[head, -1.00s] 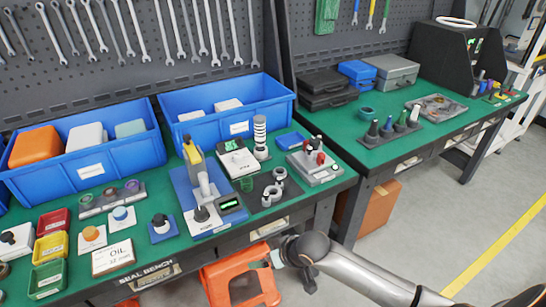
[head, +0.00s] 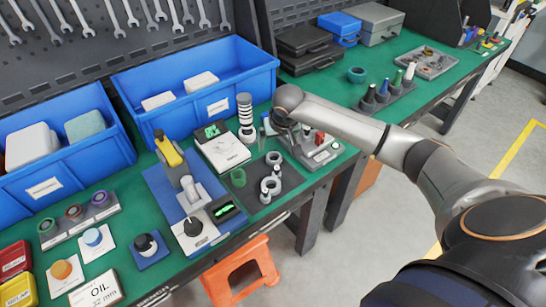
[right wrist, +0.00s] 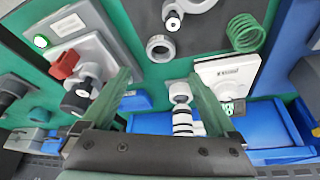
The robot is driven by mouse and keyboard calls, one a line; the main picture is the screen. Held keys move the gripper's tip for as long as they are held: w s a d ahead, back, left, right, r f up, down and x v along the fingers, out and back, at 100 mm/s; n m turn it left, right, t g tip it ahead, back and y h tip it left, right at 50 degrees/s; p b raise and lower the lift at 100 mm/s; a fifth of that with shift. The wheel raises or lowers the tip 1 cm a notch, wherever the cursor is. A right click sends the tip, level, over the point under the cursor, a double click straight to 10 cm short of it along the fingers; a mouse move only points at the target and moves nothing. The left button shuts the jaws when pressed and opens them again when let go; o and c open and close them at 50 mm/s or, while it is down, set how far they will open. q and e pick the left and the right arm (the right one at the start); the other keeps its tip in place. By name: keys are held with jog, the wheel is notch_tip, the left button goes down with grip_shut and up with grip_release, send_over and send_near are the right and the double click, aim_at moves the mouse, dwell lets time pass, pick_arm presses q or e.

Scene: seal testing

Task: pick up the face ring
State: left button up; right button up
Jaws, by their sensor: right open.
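Grey rings lie on a dark mat on the green bench. A plain open ring (head: 273,158), which fits the face ring, lies at the mat's back edge. In the right wrist view this ring (right wrist: 160,48) is above the gap between the fingers. A second grey ring part (head: 270,187) with a pale centre piece lies in front of it. My right gripper (right wrist: 160,88) is open and empty, above the bench behind the mat and apart from the ring. In the head view its fingers are mostly hidden by my arm. My left gripper is not in view.
A grey fixture with a red knob (right wrist: 66,64) is close beside the right gripper. A black-and-white ribbed post (head: 245,118), a white meter (head: 220,147) and a green spring (head: 238,178) stand nearby. Blue bins (head: 200,95) line the back.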

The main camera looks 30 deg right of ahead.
aim_at(273, 159)
jog(key=x, duration=0.2)
jog(key=shift+w+f, duration=0.15)
jog(key=shift+f, duration=0.2)
jog(key=x, duration=0.5)
jog(key=shift+s+f, duration=0.15)
jog(key=shift+s, duration=0.15)
jog(key=c, duration=1.5)
